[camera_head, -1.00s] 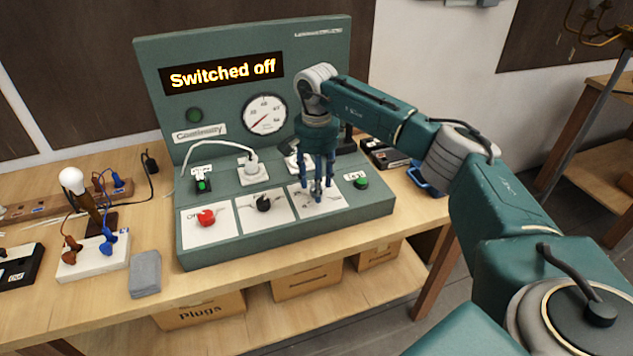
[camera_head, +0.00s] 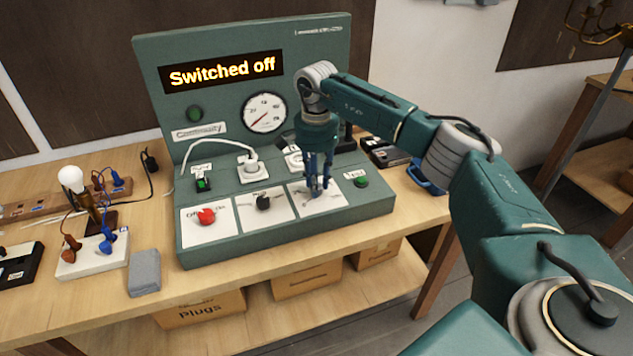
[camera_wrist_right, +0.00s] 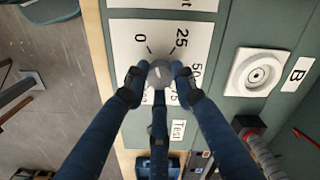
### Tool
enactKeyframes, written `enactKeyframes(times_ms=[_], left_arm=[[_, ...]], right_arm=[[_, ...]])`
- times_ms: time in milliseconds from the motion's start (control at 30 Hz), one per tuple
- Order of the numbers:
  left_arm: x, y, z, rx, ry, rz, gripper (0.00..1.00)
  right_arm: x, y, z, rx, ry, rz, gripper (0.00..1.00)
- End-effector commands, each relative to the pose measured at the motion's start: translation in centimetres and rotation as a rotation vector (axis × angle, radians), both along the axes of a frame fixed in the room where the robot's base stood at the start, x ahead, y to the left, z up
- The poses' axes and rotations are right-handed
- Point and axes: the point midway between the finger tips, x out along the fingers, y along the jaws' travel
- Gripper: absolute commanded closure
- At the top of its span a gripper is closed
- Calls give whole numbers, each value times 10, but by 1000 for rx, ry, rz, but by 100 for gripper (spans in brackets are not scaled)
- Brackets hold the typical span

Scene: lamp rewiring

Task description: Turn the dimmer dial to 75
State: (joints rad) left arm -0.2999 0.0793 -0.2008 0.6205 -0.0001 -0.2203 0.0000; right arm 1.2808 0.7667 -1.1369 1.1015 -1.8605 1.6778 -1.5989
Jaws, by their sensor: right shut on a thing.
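The dimmer dial (camera_wrist_right: 160,73) is a small grey knob on a white scale plate (camera_wrist_right: 128,35), with 0, 25 and 50 readable in the right wrist view; lower marks are partly covered by my fingers. My right gripper (camera_wrist_right: 157,80) is shut on the dial, its blue fingers around the knob. In the head view, the right gripper (camera_head: 318,188) points down at the rightmost white plate (camera_head: 335,198) on the panel, and the dial is hidden behind the fingers. The dial's pointer direction cannot be told. My left gripper is not in view.
The green test panel (camera_head: 190,255) shows "Switched off" on its display (camera_head: 222,72). A round gauge (camera_head: 264,112), a red knob (camera_head: 207,216), a black knob (camera_head: 263,202) and a plugged-in white plug (camera_head: 251,165) are nearby. A lamp bulb (camera_head: 71,179) stands left.

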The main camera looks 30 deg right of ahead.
Motion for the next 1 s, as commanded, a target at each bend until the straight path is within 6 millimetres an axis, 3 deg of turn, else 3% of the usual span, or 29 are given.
enactKeyframes(times_ms=[1000], left_arm=[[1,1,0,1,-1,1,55]], right_arm=[[2,0,2,2,-6,-964,100]])
